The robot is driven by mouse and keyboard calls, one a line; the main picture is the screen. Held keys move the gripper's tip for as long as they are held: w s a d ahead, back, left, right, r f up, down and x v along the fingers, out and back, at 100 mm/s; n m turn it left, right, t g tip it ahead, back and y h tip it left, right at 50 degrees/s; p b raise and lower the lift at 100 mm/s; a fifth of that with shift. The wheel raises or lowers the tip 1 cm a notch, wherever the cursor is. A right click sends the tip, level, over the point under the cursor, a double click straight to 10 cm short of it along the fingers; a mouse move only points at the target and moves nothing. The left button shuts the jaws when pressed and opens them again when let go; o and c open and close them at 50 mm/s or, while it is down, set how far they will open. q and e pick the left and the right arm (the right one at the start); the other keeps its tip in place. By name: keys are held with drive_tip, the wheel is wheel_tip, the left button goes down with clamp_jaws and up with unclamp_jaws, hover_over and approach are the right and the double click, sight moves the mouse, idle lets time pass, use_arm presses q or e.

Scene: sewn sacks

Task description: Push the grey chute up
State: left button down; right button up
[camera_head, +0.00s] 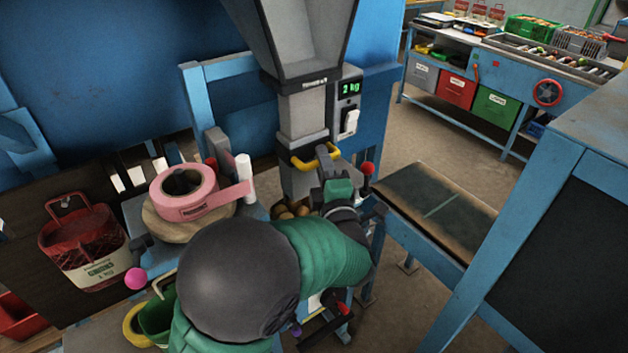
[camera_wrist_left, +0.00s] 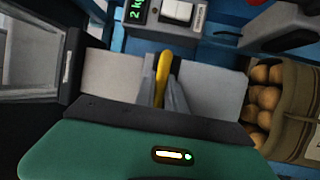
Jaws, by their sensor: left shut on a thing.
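The grey chute (camera_head: 302,115) hangs upright below a grey hopper (camera_head: 300,38), with a yellow handle (camera_head: 302,163) near its lower end. In the left wrist view the chute (camera_wrist_left: 216,92) lies sideways across the picture. My left gripper (camera_head: 331,158) is at the handle. Its fingers (camera_wrist_left: 168,92) are shut on the yellow handle (camera_wrist_left: 163,72), as the left wrist view shows. Potatoes (camera_head: 288,210) show just below the chute; an open tan sack (camera_wrist_left: 298,78) holds them in the left wrist view. My green arm hides most of the sack in the head view. My right gripper is not seen.
A scale display (camera_head: 350,88) reading 2 kg is beside the chute. A pink tape roll (camera_head: 186,193) sits on the left, near a red net bag (camera_head: 85,243). A flat dark-topped bench (camera_head: 435,208) is on the right. Open floor lies behind it.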

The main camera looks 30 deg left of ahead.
use_arm(q)
wheel_tip(320, 180, up, 10)
drive_tip(key=shift+f+p, duration=0.1)
drive_tip(key=shift+p, duration=1.1)
drive_tip(key=shift+r, duration=0.7)
drive_tip(key=c, duration=1.5)
unclamp_jaws()
drive_tip(key=shift+o, duration=0.5)
drive_tip(key=shift+f, duration=0.15)
drive_tip(key=shift+s+d+f, duration=0.1)
drive_tip(key=shift+s+d, duration=0.1)
drive_tip(key=shift+s, duration=0.05)
drive_tip(key=b+v, duration=0.4)
drive_tip(key=v, duration=1.2)
